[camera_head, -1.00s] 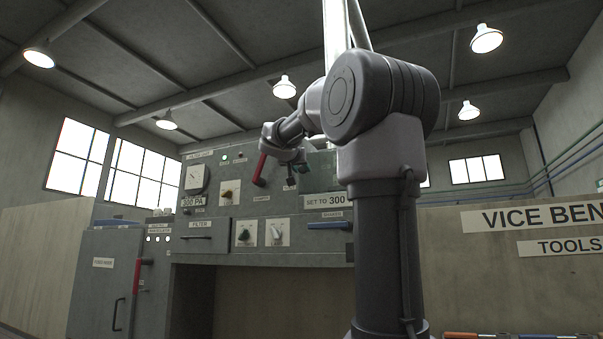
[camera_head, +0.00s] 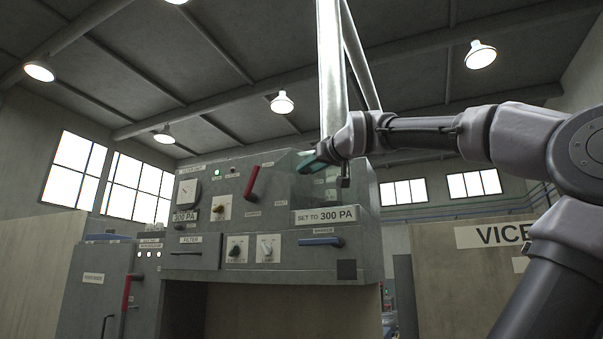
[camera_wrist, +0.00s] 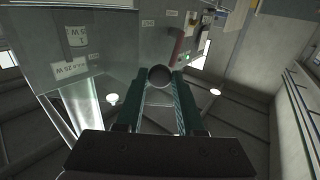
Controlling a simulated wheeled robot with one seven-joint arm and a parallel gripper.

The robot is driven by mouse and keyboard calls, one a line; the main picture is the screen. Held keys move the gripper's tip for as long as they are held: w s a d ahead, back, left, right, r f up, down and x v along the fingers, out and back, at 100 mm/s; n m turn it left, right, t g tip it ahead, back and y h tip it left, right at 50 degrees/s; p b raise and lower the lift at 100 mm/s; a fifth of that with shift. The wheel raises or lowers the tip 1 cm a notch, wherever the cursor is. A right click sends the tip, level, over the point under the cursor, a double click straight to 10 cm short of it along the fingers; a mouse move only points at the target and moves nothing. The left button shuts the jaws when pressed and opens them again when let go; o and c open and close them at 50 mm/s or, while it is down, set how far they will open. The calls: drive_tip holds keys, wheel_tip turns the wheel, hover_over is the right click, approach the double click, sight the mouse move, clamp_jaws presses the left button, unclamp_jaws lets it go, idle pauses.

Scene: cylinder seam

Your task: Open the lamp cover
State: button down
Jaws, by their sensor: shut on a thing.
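The lamp cover is a clear, glassy panel (camera_head: 305,184) at the upper right of the grey console in the head view. It fills much of the upper left of the wrist view (camera_wrist: 100,48), with small labels showing through it. My gripper (camera_head: 306,165) is at the cover's upper part. In the wrist view its two teal fingers (camera_wrist: 159,82) are closed on a dark round knob (camera_wrist: 159,75) by the cover's edge. How far the cover is tilted cannot be told; my gripper hides part of it.
The grey console (camera_head: 208,256) carries a red lever (camera_head: 251,183) left of the cover. Below the cover are a sign reading SET TO 300 PA (camera_head: 326,216) and a blue handle (camera_head: 321,241). A bright post (camera_head: 331,70) rises behind my gripper.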

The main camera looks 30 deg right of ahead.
drive_tip(key=s+d+n+g+y, duration=0.2)
drive_tip(key=s+d+n+y, duration=0.3)
drive_tip(key=s+y, duration=0.5)
drive_tip(key=shift+s+d+n+g, duration=0.3)
drive_tip(key=shift+s+d+n, duration=0.1)
drive_tip(key=shift+n, duration=0.5)
drive_tip(key=c, duration=0.5)
unclamp_jaws()
drive_tip(key=shift+c, duration=0.2)
drive_tip(key=v, duration=1)
drive_tip(key=shift+s+d, duration=0.25)
drive_tip(key=shift+s, duration=0.1)
